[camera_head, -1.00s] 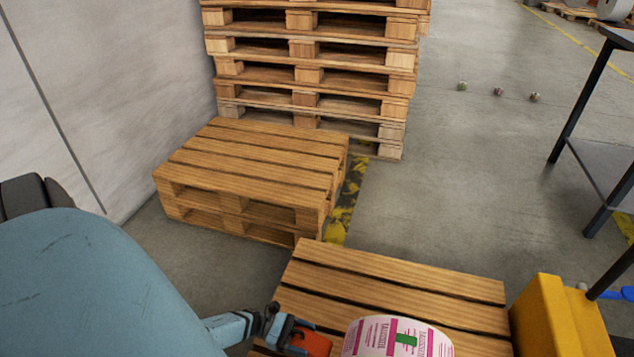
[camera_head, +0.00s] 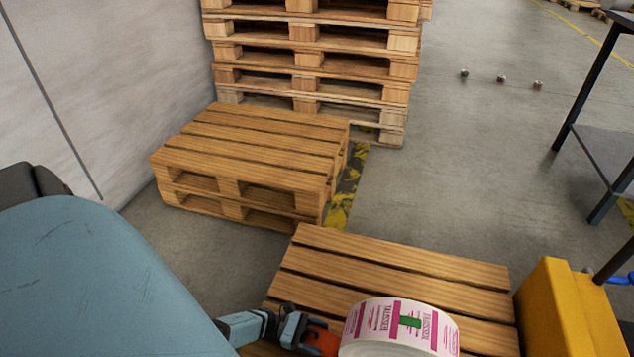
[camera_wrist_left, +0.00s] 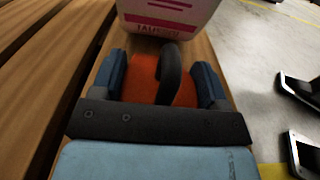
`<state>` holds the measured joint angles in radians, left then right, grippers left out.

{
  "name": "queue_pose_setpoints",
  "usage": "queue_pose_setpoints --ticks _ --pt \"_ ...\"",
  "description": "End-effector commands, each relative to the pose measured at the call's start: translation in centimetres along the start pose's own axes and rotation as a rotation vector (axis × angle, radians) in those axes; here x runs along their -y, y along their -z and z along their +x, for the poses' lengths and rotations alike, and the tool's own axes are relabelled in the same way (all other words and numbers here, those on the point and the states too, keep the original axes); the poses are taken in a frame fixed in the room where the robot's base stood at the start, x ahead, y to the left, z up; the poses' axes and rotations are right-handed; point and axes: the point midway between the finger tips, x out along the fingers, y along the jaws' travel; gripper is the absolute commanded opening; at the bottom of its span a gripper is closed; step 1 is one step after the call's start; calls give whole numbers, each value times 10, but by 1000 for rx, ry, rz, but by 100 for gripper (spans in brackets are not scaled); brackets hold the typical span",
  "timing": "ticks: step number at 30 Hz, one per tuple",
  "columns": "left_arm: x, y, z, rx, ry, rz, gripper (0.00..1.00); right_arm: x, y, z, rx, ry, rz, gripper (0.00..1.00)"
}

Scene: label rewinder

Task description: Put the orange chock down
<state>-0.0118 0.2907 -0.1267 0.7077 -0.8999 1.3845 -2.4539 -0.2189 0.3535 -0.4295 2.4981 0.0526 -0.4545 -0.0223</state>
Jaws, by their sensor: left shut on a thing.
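The orange chock (camera_head: 322,341) is in my left gripper (camera_head: 303,332), at the bottom of the head view. In the left wrist view the chock (camera_wrist_left: 146,82), with a dark curved handle (camera_wrist_left: 172,75), sits between the two blue fingers of the gripper (camera_wrist_left: 163,80), which is shut on it. A label roll (camera_head: 402,325), white with pink print and a green mark, is on the front pallet (camera_head: 400,258), close to the chock's right. The roll also shows just beyond the chock in the left wrist view (camera_wrist_left: 170,15). Whether the chock touches pallet or roll I cannot tell. My right gripper is out of view.
A low pair of pallets (camera_head: 262,140) stands behind, with a tall pallet stack (camera_head: 310,55) at the back. A yellow block-shaped object (camera_head: 567,310) stands right of the front pallet. A dark table (camera_head: 603,150) is at right. Open floor lies between.

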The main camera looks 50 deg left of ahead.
Motion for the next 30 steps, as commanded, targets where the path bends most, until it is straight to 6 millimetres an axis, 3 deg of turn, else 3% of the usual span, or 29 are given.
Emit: queue_pose_setpoints --ticks 4,5,8,19,30 --pt "0 2 0 1 0 -1 29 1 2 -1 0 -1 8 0" --pt "0 2 0 1 0 -1 72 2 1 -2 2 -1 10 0" --pt "0 2 0 1 1 -1 93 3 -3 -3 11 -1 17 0" --pt "1 -1 0 0 0 0 93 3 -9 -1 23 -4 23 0" --pt "0 0 -75 -3 0 -1 93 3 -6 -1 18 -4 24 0"
